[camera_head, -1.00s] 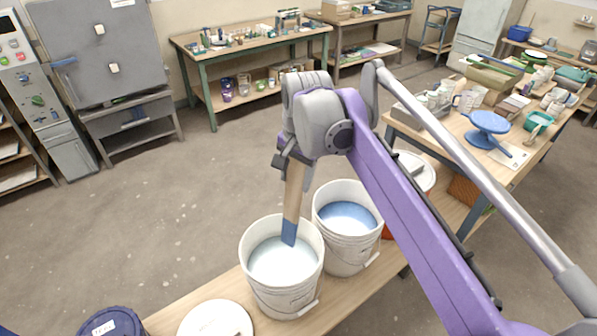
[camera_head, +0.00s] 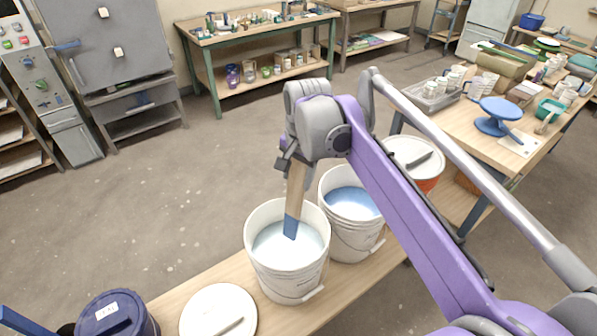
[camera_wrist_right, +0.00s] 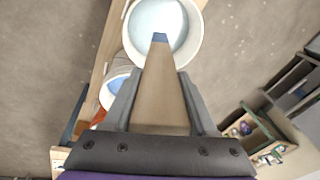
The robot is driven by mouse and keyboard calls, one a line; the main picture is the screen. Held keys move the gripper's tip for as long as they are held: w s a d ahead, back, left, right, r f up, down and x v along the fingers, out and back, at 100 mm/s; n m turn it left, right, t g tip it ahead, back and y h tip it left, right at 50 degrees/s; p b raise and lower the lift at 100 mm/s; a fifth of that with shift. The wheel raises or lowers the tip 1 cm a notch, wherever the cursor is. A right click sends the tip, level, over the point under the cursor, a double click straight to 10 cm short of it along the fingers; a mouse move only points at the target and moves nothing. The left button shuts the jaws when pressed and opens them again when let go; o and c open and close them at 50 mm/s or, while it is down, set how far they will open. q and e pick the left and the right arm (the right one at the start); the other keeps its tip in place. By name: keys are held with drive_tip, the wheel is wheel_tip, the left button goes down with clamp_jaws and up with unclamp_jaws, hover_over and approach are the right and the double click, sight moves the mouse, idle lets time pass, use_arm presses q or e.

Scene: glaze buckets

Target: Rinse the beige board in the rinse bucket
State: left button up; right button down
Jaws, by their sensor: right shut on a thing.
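My right gripper (camera_head: 293,168) is shut on the beige board (camera_head: 296,190), which points down with a blue lower end (camera_head: 291,227). The blue end is inside the mouth of a white bucket (camera_head: 290,278) of pale, whitish-blue liquid (camera_head: 285,246). I cannot tell whether the tip touches the liquid. In the right wrist view, the board (camera_wrist_right: 160,90) is between the two fingers and its blue tip (camera_wrist_right: 159,38) overlaps that bucket's opening. A second white bucket (camera_head: 355,238) with bluer liquid (camera_head: 352,203) stands just right of it. My left gripper is not in view.
The buckets stand on a wooden bench (camera_head: 190,290). A white lid (camera_head: 205,305) and a dark blue lidded bucket (camera_head: 135,318) are on the left. An orange bucket with a white lid (camera_head: 400,148) is behind my right arm. A table with a blue turntable (camera_head: 500,107) stands at the right.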

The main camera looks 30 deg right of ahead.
drive_tip(key=b, duration=0.4)
approach(291, 220)
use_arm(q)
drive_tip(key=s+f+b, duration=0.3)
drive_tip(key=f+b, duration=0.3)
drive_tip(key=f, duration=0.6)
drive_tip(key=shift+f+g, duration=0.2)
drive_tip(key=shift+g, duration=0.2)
use_arm(e)
drive_tip(key=shift+x, duration=4.15)
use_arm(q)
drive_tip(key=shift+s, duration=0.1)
use_arm(e)
drive_tip(key=shift+w, duration=0.15)
